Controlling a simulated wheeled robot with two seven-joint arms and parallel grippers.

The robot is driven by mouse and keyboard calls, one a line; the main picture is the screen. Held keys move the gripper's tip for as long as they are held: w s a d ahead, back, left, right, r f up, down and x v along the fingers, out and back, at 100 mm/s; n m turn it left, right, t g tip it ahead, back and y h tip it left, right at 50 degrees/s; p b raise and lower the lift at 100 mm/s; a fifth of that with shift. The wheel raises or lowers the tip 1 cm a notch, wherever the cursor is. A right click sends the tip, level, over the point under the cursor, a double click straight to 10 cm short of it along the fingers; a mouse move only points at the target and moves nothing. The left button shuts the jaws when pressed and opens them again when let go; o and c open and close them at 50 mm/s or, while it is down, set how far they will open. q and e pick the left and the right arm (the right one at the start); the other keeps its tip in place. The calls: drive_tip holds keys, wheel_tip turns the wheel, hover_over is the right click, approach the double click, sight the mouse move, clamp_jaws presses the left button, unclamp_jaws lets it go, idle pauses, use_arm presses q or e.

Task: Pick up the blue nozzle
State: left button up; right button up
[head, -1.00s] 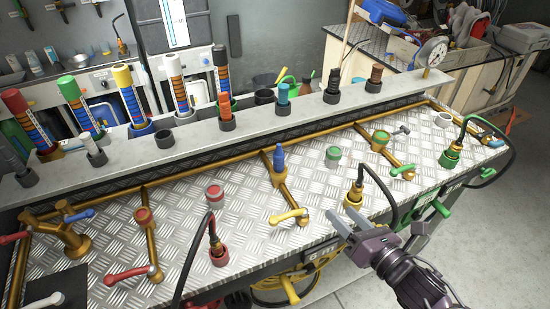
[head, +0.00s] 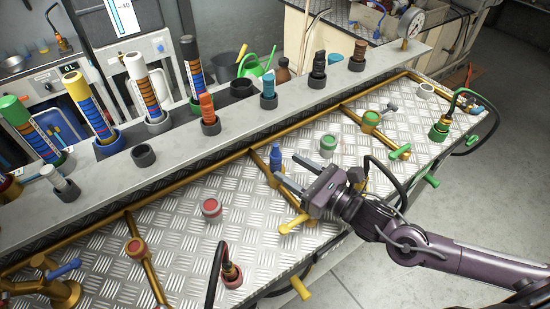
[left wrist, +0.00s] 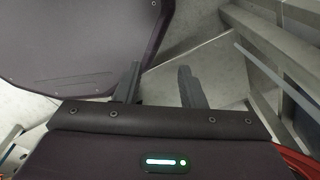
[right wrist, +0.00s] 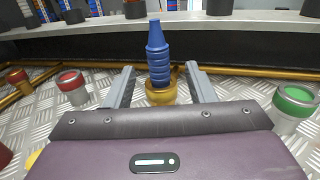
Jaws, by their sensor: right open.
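The blue nozzle (head: 276,158) stands upright on a brass fitting of the pipework on the metal bench. In the right wrist view the ribbed blue nozzle (right wrist: 158,52) rises from its brass seat (right wrist: 160,95), between and just beyond the finger ends. My right gripper (head: 286,170) is open and empty, its fingers pointing at the nozzle from the right. My left gripper (left wrist: 157,76) shows only in its own wrist view, its two fingers apart with nothing between them, away from the bench top.
A grey rail (head: 185,140) with several cups and coloured cylinders runs behind the nozzle. A red-topped cap (head: 211,208) and a green-topped cap (head: 328,143) stand on either side. A yellow-handled valve (head: 293,224) is in front. A green nozzle with hose (head: 440,128) stands right.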

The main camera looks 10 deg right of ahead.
sight(280, 164)
drive_tip(key=shift+w+a+r, duration=0.1)
drive_tip(key=shift+w+a, duration=0.25)
drive_tip(key=shift+w, duration=0.1)
drive_tip(key=shift+w+a, duration=0.15)
drive_tip(key=shift+w, duration=0.1)
drive_tip(key=shift+w+a, duration=0.15)
drive_tip(key=p+x, duration=0.2)
drive_tip(key=x, duration=0.2)
drive_tip(key=shift+a, duration=0.1)
drive_tip(key=shift+w+a+f, duration=0.25)
drive_tip(key=shift+w+f, duration=0.05)
use_arm(q)
drive_tip(key=r, duration=0.1)
drive_tip(key=w, duration=0.1)
drive_tip(key=r, duration=0.1)
drive_tip(key=shift+w+a+r, duration=0.25)
drive_tip(key=shift+a+r, duration=0.1)
drive_tip(key=shift+a, duration=0.05)
use_arm(e)
drive_tip(key=shift+c, duration=1)
use_arm(q)
drive_tip(key=shift+s, duration=0.2)
use_arm(e)
clamp_jaws()
